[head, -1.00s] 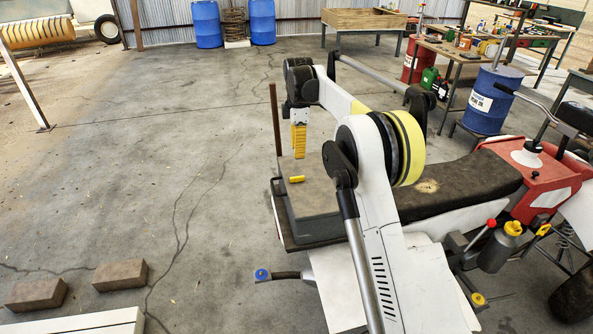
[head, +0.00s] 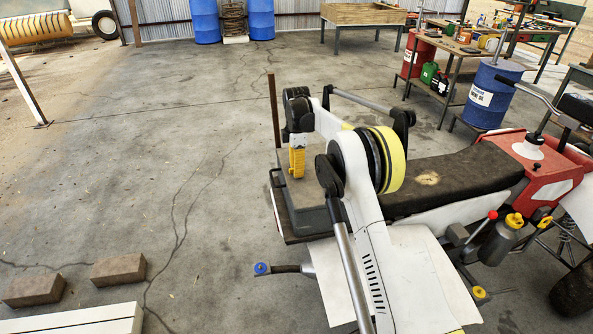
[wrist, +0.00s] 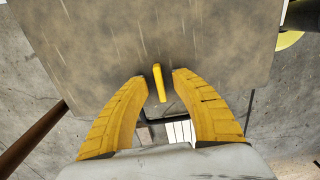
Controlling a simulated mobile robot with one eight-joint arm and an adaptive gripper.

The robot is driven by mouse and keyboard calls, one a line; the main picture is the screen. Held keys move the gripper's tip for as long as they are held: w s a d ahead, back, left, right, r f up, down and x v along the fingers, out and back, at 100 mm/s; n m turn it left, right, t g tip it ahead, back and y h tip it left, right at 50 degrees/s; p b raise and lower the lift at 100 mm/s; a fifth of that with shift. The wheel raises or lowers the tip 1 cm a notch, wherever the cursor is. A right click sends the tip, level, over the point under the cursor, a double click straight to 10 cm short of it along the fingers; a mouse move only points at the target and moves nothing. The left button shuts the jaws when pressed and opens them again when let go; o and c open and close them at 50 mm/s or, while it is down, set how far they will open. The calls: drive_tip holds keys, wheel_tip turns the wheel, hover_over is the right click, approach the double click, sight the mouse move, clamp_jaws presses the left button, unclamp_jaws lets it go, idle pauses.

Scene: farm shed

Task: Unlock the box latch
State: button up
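The grey box (head: 322,190) sits on the back of the red and white quad bike, and its flat lid (wrist: 95,40) fills the upper part of the wrist view. The yellow latch (wrist: 159,83) is a short bar at the lid's near edge in the wrist view. My gripper (wrist: 160,76) has two yellow fingers spread apart, one on each side of the latch, with gaps showing between them and it. In the head view my gripper (head: 297,163) hangs low at the lid, and the latch cannot be told apart from the fingers.
A dark handle (wrist: 130,124) sticks out past the box edge below the latch. A thin brown post (head: 275,115) stands beside the box. The bike's dark seat (head: 450,182) lies to the right.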

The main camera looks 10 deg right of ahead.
clamp_jaws()
drive_tip(key=shift+m, duration=0.3)
drive_tip(key=m+p, duration=0.2)
drive_tip(key=m, duration=0.9)
drive_tip(key=shift+m+p, duration=0.3)
drive_tip(key=shift+p, duration=0.05)
drive_tip(key=m, duration=0.5)
drive_tip(key=shift+m, duration=0.3)
idle(0.4)
